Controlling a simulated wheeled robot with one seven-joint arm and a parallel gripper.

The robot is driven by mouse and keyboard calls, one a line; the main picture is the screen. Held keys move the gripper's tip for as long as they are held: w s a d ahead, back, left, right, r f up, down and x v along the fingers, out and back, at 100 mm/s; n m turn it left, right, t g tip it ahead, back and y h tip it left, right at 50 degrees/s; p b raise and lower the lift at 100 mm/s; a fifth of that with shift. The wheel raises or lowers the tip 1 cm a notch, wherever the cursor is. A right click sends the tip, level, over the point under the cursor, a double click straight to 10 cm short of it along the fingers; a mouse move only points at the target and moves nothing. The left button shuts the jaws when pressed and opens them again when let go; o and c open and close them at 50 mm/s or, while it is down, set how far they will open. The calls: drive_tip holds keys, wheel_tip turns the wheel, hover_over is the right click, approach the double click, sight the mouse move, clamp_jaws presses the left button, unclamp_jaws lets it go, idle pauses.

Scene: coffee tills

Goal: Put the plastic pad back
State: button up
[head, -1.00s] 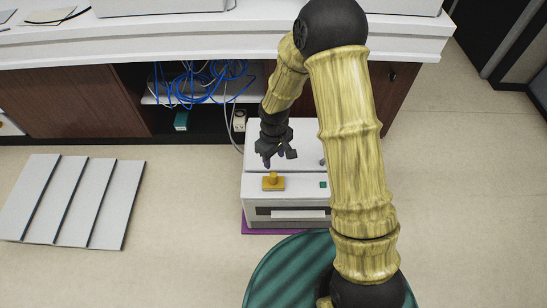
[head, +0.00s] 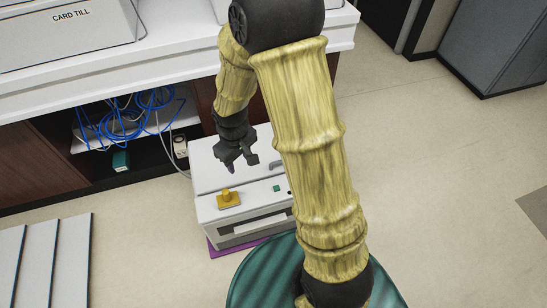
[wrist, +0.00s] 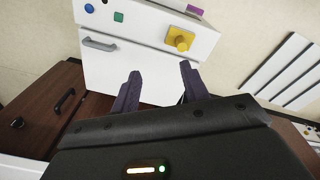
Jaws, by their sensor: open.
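A flat purple pad (head: 216,248) shows as a thin strip on the floor, along the front edge of a white boxy machine (head: 205,214); most of it is hidden by the machine. A bit of purple also shows at the top of the wrist view (wrist: 195,11). My gripper (head: 231,166) is above the machine's top, behind a yellow knob (head: 226,196). In the wrist view my gripper (wrist: 157,75) has its two dark fingers spread with nothing between them. The knob (wrist: 180,39) lies beyond the fingertips, apart from them.
The machine has a green button (head: 276,188) and a grey handle (wrist: 99,44). A white counter (head: 200,65) with a dark wooden cabinet and blue cables (head: 125,120) stands behind. Grey panels (head: 40,262) lie at left. Floor at right is clear.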

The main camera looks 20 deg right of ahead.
drive_tip(key=s+d+r+m+t, duration=0.1)
drive_tip(key=s+d+r+m, duration=0.4)
drive_tip(key=s+d+r, duration=0.2)
wheel_tip(320, 180, up, 3)
drive_tip(key=s, duration=0.2)
drive_tip(key=shift+s+d+f+m+t, duration=0.15)
drive_tip(key=shift+s+d+m+t, duration=0.15)
drive_tip(key=shift+s+m, duration=0.1)
drive_tip(key=shift+c, duration=0.3)
